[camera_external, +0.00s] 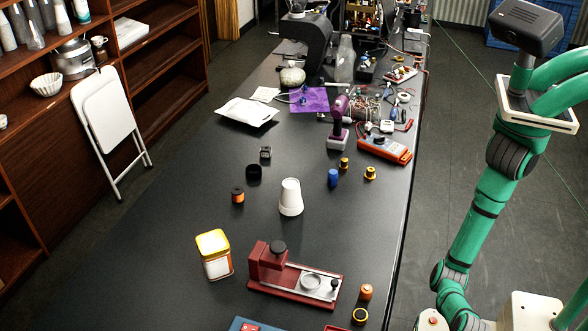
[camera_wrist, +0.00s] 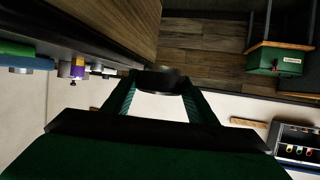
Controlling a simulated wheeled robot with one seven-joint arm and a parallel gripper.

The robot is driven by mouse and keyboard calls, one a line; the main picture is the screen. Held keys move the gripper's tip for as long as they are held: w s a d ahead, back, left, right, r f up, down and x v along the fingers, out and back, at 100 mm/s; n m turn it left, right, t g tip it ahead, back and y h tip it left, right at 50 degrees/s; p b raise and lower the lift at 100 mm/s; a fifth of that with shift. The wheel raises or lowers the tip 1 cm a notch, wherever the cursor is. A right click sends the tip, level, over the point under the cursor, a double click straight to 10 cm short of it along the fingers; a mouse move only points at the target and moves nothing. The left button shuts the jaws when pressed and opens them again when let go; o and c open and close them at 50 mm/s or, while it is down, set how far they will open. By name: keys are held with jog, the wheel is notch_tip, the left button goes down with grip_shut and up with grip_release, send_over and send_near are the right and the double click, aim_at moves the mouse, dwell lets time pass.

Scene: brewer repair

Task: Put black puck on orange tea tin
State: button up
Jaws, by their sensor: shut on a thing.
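The tea tin (camera_external: 216,266) stands upright on the dark bench, left of the red device, with a yellow-orange lid (camera_external: 213,243) and a white label. In the wrist view my gripper (camera_wrist: 160,88) is shut on a dark round disc (camera_wrist: 160,78), which looks like the black puck. The disc sits between the green fingertips, clear of any surface that I can see. My gripper cannot be made out in the external view, where my arm is at the right edge. Nothing dark lies on the tin's lid.
A red device (camera_external: 300,283) with a black knob is right of the tin. A white cup (camera_external: 290,197), a black cylinder (camera_external: 254,174) and an orange-and-black spool (camera_external: 238,196) stand behind it. Bare bench (camera_external: 130,270) lies left of the tin. Tools crowd the bench's far end.

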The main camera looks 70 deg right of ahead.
jog(key=w+a+r+m+t, duration=0.1)
jog(key=w+a+r, duration=0.25)
jog(key=a, duration=0.55)
jog(key=w+a+r+m+t, duration=0.1)
jog(key=w+a+r+t, duration=0.2)
jog(key=a, duration=0.5)
jog(key=w+d+r+m+t+h, duration=0.1)
jog(key=w+r+m, duration=0.1)
jog(key=w, duration=0.6)
jog(key=w+d+r+m+t+h, duration=0.1)
jog(key=w+r+h, duration=0.15)
jog(key=w, duration=0.55)
jog(key=w+d+r+m+t+h, duration=0.1)
jog(key=w+d+m, duration=0.1)
jog(key=w+d, duration=0.35)
jog(key=w+d+r+m+t+h, duration=0.1)
jog(key=w+d+r+m+h, duration=0.15)
jog(key=w, duration=0.55)
notch_tip(320, 180, up, 4)
jog(key=m+t+h, duration=0.1)
jog(key=m+h, duration=0.9)
jog(key=h, duration=0.1)
send_over(213, 242)
jog(key=shift+f, duration=3.65)
